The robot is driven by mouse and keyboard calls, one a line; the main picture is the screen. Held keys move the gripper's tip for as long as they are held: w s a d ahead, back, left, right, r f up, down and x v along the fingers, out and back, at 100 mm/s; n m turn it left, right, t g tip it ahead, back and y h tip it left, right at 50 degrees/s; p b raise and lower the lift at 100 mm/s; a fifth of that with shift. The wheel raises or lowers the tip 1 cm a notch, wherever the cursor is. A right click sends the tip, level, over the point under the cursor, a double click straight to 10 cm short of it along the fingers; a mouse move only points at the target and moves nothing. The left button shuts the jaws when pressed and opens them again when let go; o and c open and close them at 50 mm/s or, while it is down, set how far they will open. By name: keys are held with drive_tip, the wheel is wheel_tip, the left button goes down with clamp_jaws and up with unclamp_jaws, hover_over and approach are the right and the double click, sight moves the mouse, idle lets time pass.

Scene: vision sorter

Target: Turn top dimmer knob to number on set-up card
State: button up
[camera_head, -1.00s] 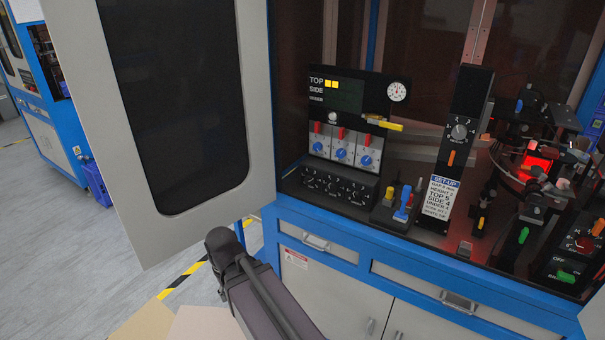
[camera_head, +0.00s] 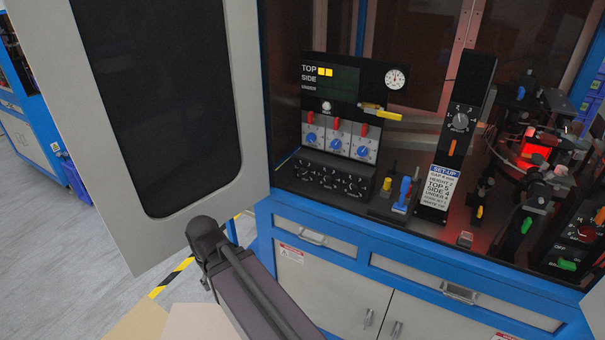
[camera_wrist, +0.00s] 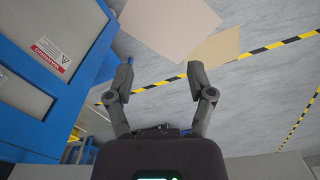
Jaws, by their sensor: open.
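A black control panel (camera_head: 318,118) stands at the left inside the open cabinet. Its screen (camera_head: 345,80) lists TOP, SIDE and UNDER, with yellow blocks beside TOP. Below are three blue knobs on white plates, left (camera_head: 311,138), middle (camera_head: 336,143) and right (camera_head: 362,151), each under a red switch. Their labels are too small to read, so I cannot tell which is top. The white set-up card (camera_head: 438,192) leans right of the panel; its TOP line seems to read 5. My gripper (camera_wrist: 160,75) is open and empty over the floor in the wrist view.
The open cabinet door (camera_head: 180,110) stands at the left. A yellow-handled tool (camera_head: 380,112) sticks out from the panel. A blue-handled lever (camera_head: 403,193) and a dark post with a grey dial (camera_head: 461,121) stand to the right. Drawers lie below the blue front edge.

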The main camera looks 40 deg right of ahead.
drive_tip(key=w+d+n+t+h, duration=0.1)
drive_tip(key=w+d+n+h, duration=0.25)
drive_tip(key=d, duration=0.35)
drive_tip(key=n+t+h, duration=0.4)
drive_tip(key=n+h, duration=0.5)
drive_tip(key=n, duration=1.1)
approach(301, 173)
drive_tip(key=shift+m+p+v, duration=0.25)
drive_tip(key=shift+p+v, duration=0.05)
drive_tip(key=shift+v, duration=1.55)
drive_tip(key=b+x, duration=0.5)
drive_tip(key=x, duration=0.8)
drive_tip(key=shift+d+f, duration=0.15)
drive_tip(key=shift+d, duration=0.2)
clamp_jaws()
